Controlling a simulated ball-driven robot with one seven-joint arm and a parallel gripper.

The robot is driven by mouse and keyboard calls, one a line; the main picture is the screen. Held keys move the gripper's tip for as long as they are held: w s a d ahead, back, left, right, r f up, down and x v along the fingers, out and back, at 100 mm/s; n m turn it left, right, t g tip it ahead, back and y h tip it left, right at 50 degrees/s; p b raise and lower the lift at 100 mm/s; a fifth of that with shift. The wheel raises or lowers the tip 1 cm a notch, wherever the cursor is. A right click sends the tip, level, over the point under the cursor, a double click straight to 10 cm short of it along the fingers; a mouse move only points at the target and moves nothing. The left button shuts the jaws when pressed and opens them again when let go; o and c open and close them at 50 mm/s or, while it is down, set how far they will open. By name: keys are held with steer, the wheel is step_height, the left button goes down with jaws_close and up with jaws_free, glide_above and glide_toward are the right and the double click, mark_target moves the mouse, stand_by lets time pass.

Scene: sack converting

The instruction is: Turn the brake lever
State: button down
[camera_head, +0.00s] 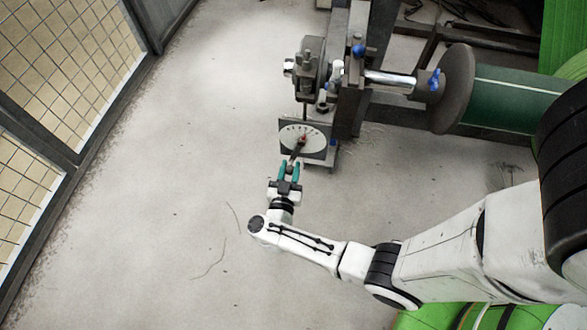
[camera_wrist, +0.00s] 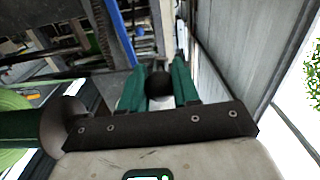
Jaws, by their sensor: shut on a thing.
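The brake lever (camera_head: 297,149) is a short dark lever with a red mark near its pivot, in front of a white dial plate (camera_head: 318,139) on the machine stand. It points down and slightly left in the head view. My gripper (camera_head: 290,170) has teal fingers and is shut on the lever's lower end. In the wrist view, the dark round end of the lever (camera_wrist: 159,84) sits between the two teal fingers of my gripper (camera_wrist: 158,90). The fingers hide part of the lever.
A shaft (camera_head: 390,80) with a round flange and a green roll (camera_head: 515,103) stands to the right of the machine stand. A mesh fence (camera_head: 70,70) runs along the left. Bare concrete floor (camera_head: 170,190) lies between the fence and the machine.

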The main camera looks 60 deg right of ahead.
steer(key=shift+w+a+r+m, duration=0.1)
steer(key=shift+w+a+m, duration=0.1)
steer(key=shift+w+m, duration=0.3)
steer(key=shift+w+a+r+m, duration=0.1)
steer(key=shift+w+a+m, duration=0.1)
steer(key=shift+w+m, duration=0.3)
steer(key=shift+s, duration=0.1)
steer(key=c, duration=1.2)
jaws_free()
steer(key=o, duration=0.4)
steer(key=shift+r, duration=0.1)
steer(key=p+v, duration=0.2)
steer(key=v, duration=0.8)
steer(key=shift+s+a, duration=0.1)
steer(key=shift+a, duration=0.3)
